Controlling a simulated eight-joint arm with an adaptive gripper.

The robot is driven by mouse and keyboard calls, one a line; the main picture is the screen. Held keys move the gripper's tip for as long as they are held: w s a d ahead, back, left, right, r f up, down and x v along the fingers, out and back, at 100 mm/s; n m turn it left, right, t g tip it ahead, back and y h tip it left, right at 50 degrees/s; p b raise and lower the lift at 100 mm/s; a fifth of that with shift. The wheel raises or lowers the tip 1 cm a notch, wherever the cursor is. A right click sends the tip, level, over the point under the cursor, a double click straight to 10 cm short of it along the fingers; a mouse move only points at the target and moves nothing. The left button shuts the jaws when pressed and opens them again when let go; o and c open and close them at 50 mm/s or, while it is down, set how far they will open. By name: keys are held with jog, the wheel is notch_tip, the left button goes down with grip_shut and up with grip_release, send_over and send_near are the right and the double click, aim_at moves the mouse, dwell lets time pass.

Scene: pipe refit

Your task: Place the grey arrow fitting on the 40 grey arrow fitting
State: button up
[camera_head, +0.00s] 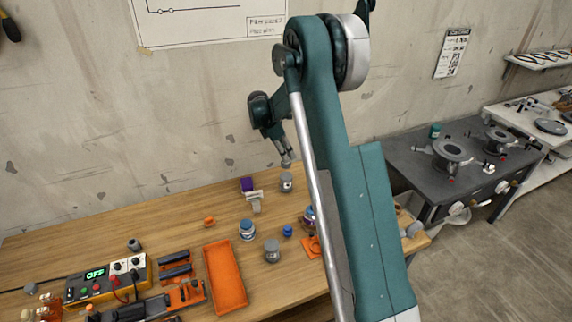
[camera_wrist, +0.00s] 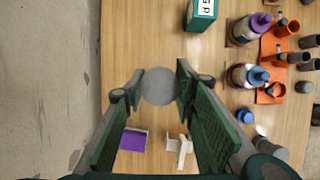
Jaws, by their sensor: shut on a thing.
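My gripper (camera_head: 286,160) points down over the back of the wooden bench. In the wrist view its two green-padded fingers are on either side of a round grey fitting (camera_wrist: 160,86), seen from above as a plain disc, and are shut on it. In the head view a grey fitting (camera_head: 286,183) with a pale mark stands upright just under the fingertips. I cannot tell whether this is the held piece or another below it. Another grey fitting (camera_head: 272,251) stands nearer the bench front. No number or arrow can be read on any of them.
A purple block (camera_head: 247,184) and a white bracket (camera_head: 255,199) are close to the left. The wrist view shows a teal box (camera_wrist: 200,14). The wall is close behind.

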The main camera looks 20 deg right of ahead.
jog(key=shift+f, duration=0.9)
jog(key=shift+f, duration=0.1)
jog(key=shift+f, duration=1.75)
jog(key=shift+f, duration=0.15)
jog(key=o, duration=0.9)
jog(key=shift+r, duration=0.2)
jog(key=v, duration=1.2)
